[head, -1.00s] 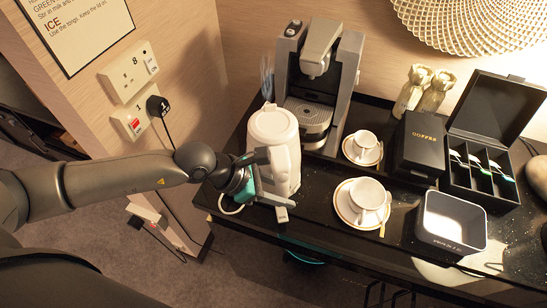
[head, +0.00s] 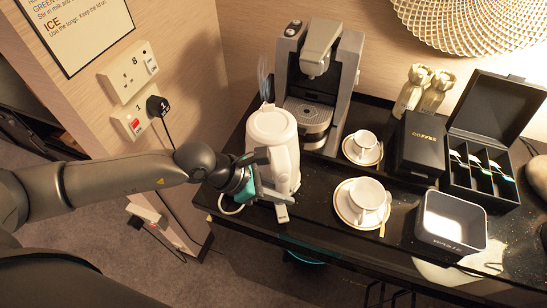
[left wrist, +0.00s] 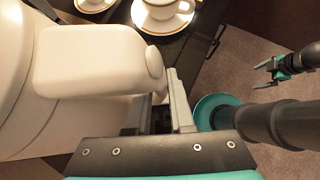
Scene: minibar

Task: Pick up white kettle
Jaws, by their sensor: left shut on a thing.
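The white kettle (head: 270,125) stands at the left end of the dark counter, in front of the coffee machine, and looks upright. My left gripper (head: 270,184) is at its near side, shut on the kettle. The left wrist view shows the kettle's thick white handle (left wrist: 95,58) close beside the left fingers (left wrist: 168,112). The exact contact is partly hidden there. I cannot tell whether the base is clear of the counter. My right gripper (left wrist: 270,72) shows at the right of the left wrist view, away from the kettle, its fingers apart and empty.
A coffee machine (head: 318,85) stands behind the kettle. Two white cups on saucers (head: 345,210) are to its right. Further right are a black coffee box (head: 420,145), an open tea box (head: 485,185) and a grey tray (head: 428,232). A wall socket (head: 130,122) is at the left.

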